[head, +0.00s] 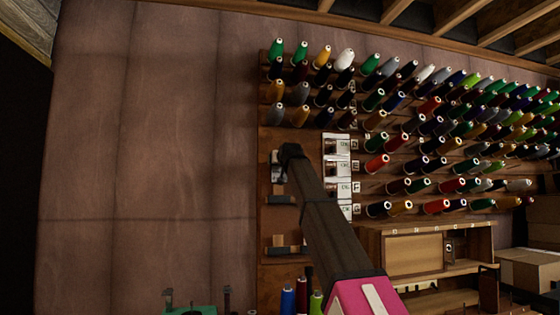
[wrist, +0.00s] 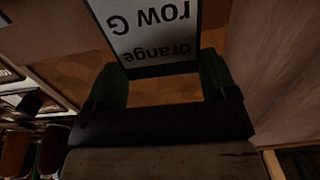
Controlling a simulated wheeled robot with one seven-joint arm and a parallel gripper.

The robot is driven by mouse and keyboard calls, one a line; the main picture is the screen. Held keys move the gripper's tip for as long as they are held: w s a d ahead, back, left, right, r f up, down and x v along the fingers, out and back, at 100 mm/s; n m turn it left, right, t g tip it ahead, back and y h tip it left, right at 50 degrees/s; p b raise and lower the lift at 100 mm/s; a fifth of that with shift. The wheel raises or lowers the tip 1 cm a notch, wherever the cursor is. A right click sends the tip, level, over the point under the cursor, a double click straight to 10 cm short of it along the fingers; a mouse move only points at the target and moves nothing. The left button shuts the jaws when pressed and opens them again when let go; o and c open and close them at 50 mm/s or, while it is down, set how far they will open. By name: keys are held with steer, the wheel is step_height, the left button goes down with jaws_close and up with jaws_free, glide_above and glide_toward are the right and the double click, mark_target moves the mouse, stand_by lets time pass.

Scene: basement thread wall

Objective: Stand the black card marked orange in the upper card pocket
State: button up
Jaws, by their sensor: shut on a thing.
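The black card (wrist: 155,28) has a pale label reading "Orange" and "row G", upside down in the wrist view. My gripper (wrist: 160,72) is shut on it, one green-tinted finger at each side. In the head view, my gripper (head: 281,160) is in front of the brown board left of the spools, and part of the card (head: 277,174) shows beneath it. The upper card pocket (head: 281,199) is on that board, just below the card. The card looks upright and above the pocket; whether its lower edge touches the pocket cannot be told.
A lower pocket (head: 285,250) sits below on the same board. White labelled cards (head: 337,168) stand in a column to the right, close to my arm. Rows of thread spools (head: 440,125) fill the right. Loose spools (head: 301,298) stand below. The plain wall (head: 160,150) at left is clear.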

step_height(320, 180, down, 7)
stand_by(0.7)
steer(key=shift+w, duration=0.25)
stand_by(0.3)
steer(key=shift+f, duration=0.3)
stand_by(0.4)
steer(key=o, duration=0.7)
steer(key=shift+c, duration=0.2)
steer(key=v, duration=1.1)
